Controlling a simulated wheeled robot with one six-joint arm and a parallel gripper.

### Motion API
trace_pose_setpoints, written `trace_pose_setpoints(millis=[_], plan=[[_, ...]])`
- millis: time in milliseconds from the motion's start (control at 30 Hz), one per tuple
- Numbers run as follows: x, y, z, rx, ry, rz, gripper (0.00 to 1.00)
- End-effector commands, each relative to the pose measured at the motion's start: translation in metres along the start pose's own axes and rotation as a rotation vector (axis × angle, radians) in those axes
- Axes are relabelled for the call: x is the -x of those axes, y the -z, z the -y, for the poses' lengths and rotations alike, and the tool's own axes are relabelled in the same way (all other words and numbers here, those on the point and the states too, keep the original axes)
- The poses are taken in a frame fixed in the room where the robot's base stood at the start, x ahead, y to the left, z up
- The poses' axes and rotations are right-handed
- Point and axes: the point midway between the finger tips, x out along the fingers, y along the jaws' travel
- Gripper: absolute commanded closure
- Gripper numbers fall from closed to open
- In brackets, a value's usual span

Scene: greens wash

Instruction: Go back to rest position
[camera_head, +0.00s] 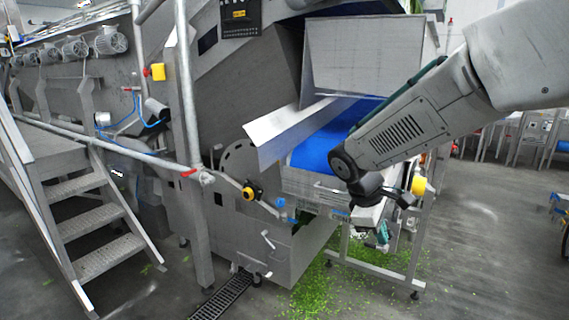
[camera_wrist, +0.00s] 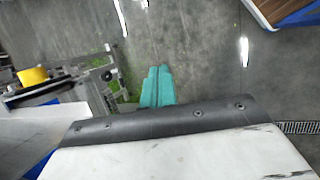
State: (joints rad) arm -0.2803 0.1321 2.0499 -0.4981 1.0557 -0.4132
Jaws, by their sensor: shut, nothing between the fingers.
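My gripper (camera_head: 383,234) hangs at the end of my arm on the right side of the head view, in front of the blue conveyor belt (camera_head: 325,148) and its frame. Its teal fingers also show in the wrist view (camera_wrist: 157,86), side by side and closed, with nothing visible between them. The fingers point down over the grey floor. The head view does not show clearly how far the gripper is from the conveyor frame.
Green leaf scraps (camera_head: 325,275) lie on the floor under the conveyor. A yellow-topped part (camera_head: 418,186) sits beside the frame. Metal steps (camera_head: 95,215) stand at the left, and a floor drain (camera_head: 222,297) is in front. Open floor (camera_head: 480,250) lies at the right.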

Motion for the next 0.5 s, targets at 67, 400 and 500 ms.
trace_pose_setpoints(millis=[67,400,500], plan=[[0.011,-0.041,0.025,-0.166,0.069,-0.009,1.00],[0.039,-0.159,0.139,-0.730,0.339,-0.053,1.00],[0.043,-0.181,0.168,-0.834,0.391,-0.086,1.00]])
